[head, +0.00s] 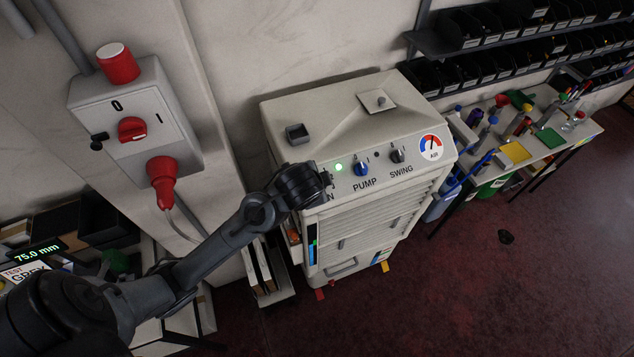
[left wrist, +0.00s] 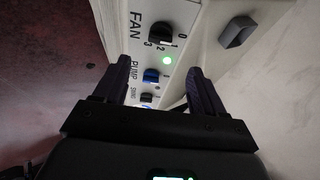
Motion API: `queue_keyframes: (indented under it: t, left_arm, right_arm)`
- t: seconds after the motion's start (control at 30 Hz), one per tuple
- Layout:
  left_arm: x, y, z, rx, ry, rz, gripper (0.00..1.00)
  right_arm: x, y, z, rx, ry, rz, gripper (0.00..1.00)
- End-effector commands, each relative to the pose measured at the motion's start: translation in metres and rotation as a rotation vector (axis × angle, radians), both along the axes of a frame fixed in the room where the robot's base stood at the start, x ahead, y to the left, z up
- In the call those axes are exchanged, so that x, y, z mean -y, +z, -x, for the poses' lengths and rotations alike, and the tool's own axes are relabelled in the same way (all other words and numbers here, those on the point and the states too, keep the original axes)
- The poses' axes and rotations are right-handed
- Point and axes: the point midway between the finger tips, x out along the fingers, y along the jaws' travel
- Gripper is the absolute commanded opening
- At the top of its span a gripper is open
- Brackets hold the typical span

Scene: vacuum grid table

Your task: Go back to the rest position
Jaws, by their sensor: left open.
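My left arm reaches in from the left in the head view. Its gripper (head: 324,180) is at the left end of the front panel of a beige air cooler (head: 330,110) and hides the fan knob there. In the left wrist view the gripper (left wrist: 158,82) is open, with two dark fingers apart and nothing held between them. Beyond the fingers are the fan knob (left wrist: 161,32), a lit green lamp (left wrist: 167,60), the blue pump knob (left wrist: 151,76) and the swing knob (left wrist: 146,98). My right gripper is in neither view.
A grey switch box (head: 133,120) with red knob and plug hangs on the wall at left. A workbench (head: 540,150) with tools stands at right below bin shelves (head: 500,65). The red floor (head: 480,290) in front of the cooler is mostly clear.

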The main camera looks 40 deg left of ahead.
Motion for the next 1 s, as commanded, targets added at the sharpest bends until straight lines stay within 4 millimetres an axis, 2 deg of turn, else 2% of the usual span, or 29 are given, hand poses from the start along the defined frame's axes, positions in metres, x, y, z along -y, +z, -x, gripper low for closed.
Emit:
queue_keyframes:
  t: [0.43, 0.57, 0.67, 0.8, 0.9, 1.0]
  left_arm:
    - [0.000, -0.001, 0.001, -0.003, 0.000, 0.000, 0.70]
    - [0.002, -0.019, 0.013, -0.044, 0.000, 0.005, 0.70]
    - [0.008, -0.050, 0.036, -0.114, -0.001, 0.025, 0.70]
    - [0.029, -0.098, 0.092, -0.235, -0.001, 0.089, 0.70]
    - [0.045, -0.122, 0.135, -0.296, 0.019, 0.155, 0.70]
    - [0.061, -0.136, 0.172, -0.329, 0.057, 0.228, 0.70]
  right_arm:
    - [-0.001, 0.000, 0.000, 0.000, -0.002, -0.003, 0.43]
    - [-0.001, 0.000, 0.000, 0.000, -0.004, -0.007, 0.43]
    - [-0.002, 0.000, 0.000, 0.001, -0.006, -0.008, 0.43]
    - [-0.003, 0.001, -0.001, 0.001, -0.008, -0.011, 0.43]
    - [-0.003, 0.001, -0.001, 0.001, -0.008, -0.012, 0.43]
    - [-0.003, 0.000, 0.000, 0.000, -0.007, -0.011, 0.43]
